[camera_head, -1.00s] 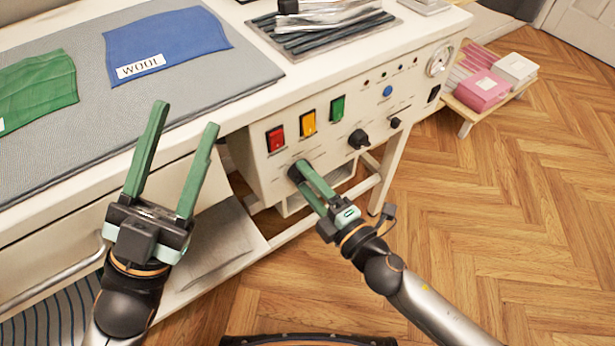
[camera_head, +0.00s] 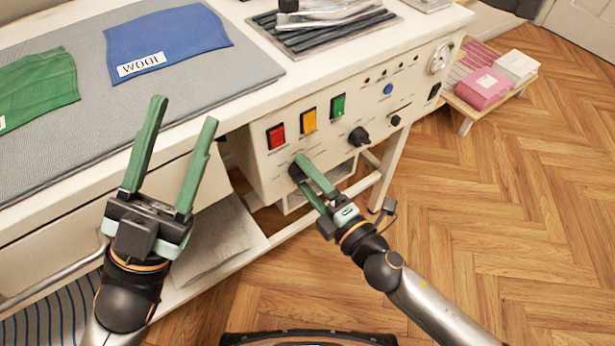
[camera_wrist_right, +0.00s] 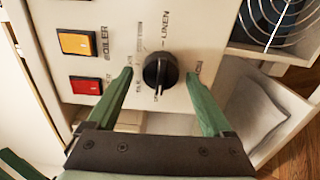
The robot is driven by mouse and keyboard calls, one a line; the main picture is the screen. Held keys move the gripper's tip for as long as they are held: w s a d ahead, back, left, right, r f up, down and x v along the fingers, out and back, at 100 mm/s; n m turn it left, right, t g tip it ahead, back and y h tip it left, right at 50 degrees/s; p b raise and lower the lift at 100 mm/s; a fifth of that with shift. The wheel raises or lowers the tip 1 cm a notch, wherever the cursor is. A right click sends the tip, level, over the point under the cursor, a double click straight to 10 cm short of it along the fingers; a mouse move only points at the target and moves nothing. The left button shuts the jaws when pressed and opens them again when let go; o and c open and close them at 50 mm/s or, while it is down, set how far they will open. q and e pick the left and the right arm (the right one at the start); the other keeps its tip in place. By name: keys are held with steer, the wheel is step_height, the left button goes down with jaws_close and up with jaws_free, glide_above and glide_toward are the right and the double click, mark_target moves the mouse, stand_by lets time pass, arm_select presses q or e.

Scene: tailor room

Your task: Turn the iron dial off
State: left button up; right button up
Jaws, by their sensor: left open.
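The iron dial (camera_wrist_right: 160,71) is a round black knob on the white control panel, with labels such as LINEN around it. In the head view the dial (camera_head: 295,172) is dark and partly covered by my right gripper (camera_head: 300,171). In the right wrist view my right gripper (camera_wrist_right: 159,74) is open, with one green finger on each side of the dial and a visible gap to it. My left gripper (camera_head: 185,109) is open and empty, in front of the table edge and away from the panel.
Red (camera_head: 276,136), amber (camera_head: 309,120) and green (camera_head: 338,105) switches sit above the dial. Another black knob (camera_head: 358,138) is to its right. A table leg (camera_head: 388,172) stands right of the panel. Blue cloth (camera_head: 165,42) lies on the grey mat.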

steer(key=b+v, duration=0.2)
steer(key=v, duration=1)
steer(key=shift+s+d, duration=0.15)
steer(key=shift+s, duration=0.1)
stand_by(0.6)
